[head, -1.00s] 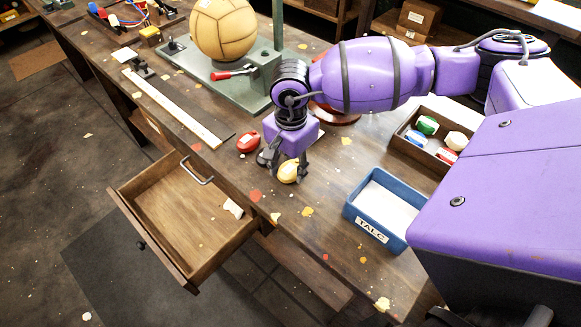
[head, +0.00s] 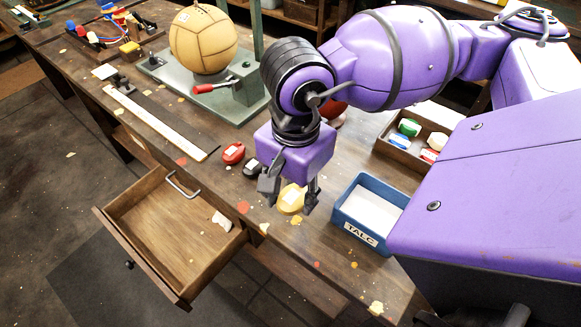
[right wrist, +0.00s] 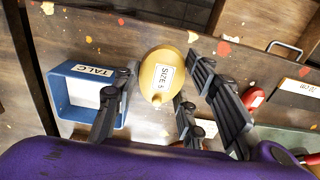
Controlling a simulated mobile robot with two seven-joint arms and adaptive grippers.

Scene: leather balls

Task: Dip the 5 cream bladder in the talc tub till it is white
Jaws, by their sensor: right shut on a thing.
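The cream bladder (head: 291,199) is a yellowish-cream oval. Its white label reads SIZE 5 in the right wrist view (right wrist: 158,88). My right gripper (head: 290,196) is shut on it and holds it above the bench, left of the talc tub. The fingers also show around it in the right wrist view (right wrist: 160,100). The talc tub (head: 345,226) is an open blue box with a TALC label and a white, flat fill. It also shows at left in the right wrist view (right wrist: 61,95). No white coating shows on the bladder. My left gripper is out of view.
A red bladder (head: 233,153) and a black one (head: 252,168) lie behind the gripper. A wooden tray (head: 386,147) of coloured bladders stands behind the tub. A drawer (head: 150,262) hangs open at the front. A stitched ball (head: 203,40) sits on a green stand.

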